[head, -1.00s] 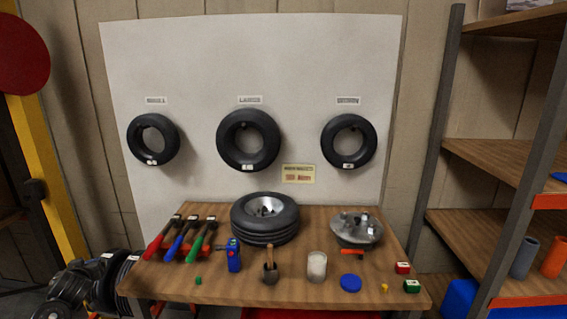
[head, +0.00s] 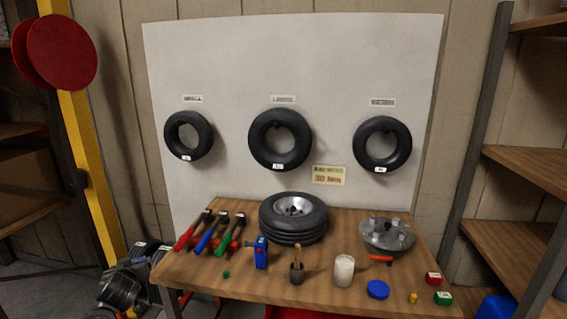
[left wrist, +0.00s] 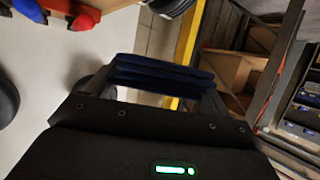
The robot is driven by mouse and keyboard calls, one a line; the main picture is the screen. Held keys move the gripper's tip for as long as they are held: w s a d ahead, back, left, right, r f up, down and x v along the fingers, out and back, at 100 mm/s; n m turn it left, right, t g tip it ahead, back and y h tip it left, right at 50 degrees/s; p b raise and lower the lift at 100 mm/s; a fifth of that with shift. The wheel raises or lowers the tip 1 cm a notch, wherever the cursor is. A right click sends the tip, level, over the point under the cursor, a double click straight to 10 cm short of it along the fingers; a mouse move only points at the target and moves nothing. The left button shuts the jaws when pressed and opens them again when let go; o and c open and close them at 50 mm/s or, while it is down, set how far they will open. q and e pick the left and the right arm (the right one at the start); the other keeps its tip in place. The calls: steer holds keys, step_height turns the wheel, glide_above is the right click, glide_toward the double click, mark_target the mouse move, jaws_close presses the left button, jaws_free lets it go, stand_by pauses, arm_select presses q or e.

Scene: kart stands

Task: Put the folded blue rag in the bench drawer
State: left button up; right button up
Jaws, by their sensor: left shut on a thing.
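The folded dark blue rag (left wrist: 165,70) shows in the left wrist view as stacked layers between the fingers of my left gripper (left wrist: 161,84). The gripper is shut on it and holds it up in the air. Neither the rag nor either gripper shows in the head view. The wooden bench (head: 215,286) stands ahead, at the bottom of the head view. Its front below the top is mostly cut off by the frame, and I cannot make out the drawer. A strip of red (head: 296,312) shows under its front edge.
Shelving (head: 525,164) is on the right.

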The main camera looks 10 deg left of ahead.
arm_select(q)
steer(key=s+d+r+m+t+h, duration=0.1)
steer(key=d+r+m+h, duration=0.15)
steer(key=d+r, duration=0.6)
steer(key=s+d+r+m+t+h, duration=0.1)
steer(key=s+d+r+m+h, duration=0.2)
steer(key=d, duration=1.1)
steer(key=d+r+m+t+h, duration=0.1)
steer(key=d+r+m+h, duration=0.15)
steer(key=d+r, duration=0.7)
step_height(320, 180, down, 12)
steer(key=d+b, duration=0.2)
steer(key=b, duration=0.8)
steer(key=shift+s+d+f+n, duration=0.2)
steer(key=shift+f+n, duration=0.05)
steer(key=shift+n, duration=0.05)
